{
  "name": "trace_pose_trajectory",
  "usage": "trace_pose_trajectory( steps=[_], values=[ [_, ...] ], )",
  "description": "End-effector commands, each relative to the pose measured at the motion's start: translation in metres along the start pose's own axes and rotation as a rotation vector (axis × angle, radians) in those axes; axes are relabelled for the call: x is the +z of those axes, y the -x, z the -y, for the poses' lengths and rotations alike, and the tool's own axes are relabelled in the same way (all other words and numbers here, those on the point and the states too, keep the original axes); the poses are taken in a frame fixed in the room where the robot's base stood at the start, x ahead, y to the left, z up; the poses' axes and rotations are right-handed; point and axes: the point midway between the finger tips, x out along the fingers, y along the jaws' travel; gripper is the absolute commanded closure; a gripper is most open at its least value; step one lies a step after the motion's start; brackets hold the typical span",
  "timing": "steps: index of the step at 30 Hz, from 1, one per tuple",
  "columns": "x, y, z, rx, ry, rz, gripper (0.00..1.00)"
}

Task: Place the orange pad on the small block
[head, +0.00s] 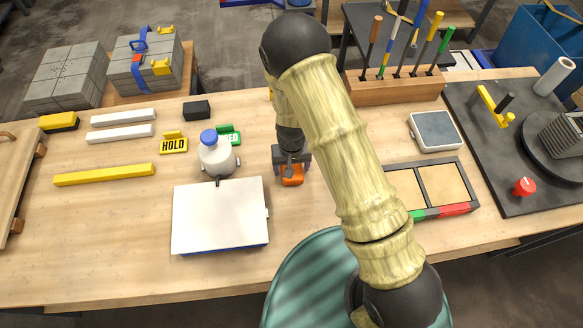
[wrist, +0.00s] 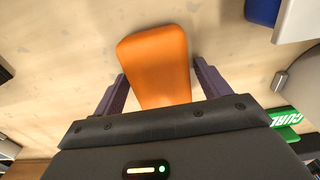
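The orange pad (head: 291,175) lies on the wooden table near its middle, right of the white bottle. In the wrist view the orange pad (wrist: 157,62) is a flat, rounded slab whose near end is hidden by my gripper's body. My gripper (head: 291,168) is low over the pad, pointing down. In the wrist view the fingers of my gripper (wrist: 160,68) are apart, one on each side of the pad; small gaps show, and I see no clear grip. A small dark block (head: 197,110) lies farther back and left on the table.
A white-topped box (head: 220,215) and a white bottle with a blue cap (head: 217,155) stand left of my gripper. HOLD (head: 174,145) and green CURED (head: 228,135) signs stand behind. A two-part tray (head: 432,188) and a scale (head: 435,131) lie right. A tool rack (head: 395,87) stands behind.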

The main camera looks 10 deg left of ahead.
Motion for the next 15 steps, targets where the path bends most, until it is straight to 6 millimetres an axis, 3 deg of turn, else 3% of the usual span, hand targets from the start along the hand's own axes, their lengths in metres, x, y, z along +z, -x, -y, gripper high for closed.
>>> trace_pose_trajectory(
  steps=[1,6,15],
  values=[
    [0.0,0.0001,0.0,0.0,0.0,0.0,0.35],
    [0.0,0.0001,-0.0001,0.0,0.0,0.0,0.64],
    [-0.0002,0.0024,0.0001,0.0,0.0,-0.001,0.67]
  ],
)
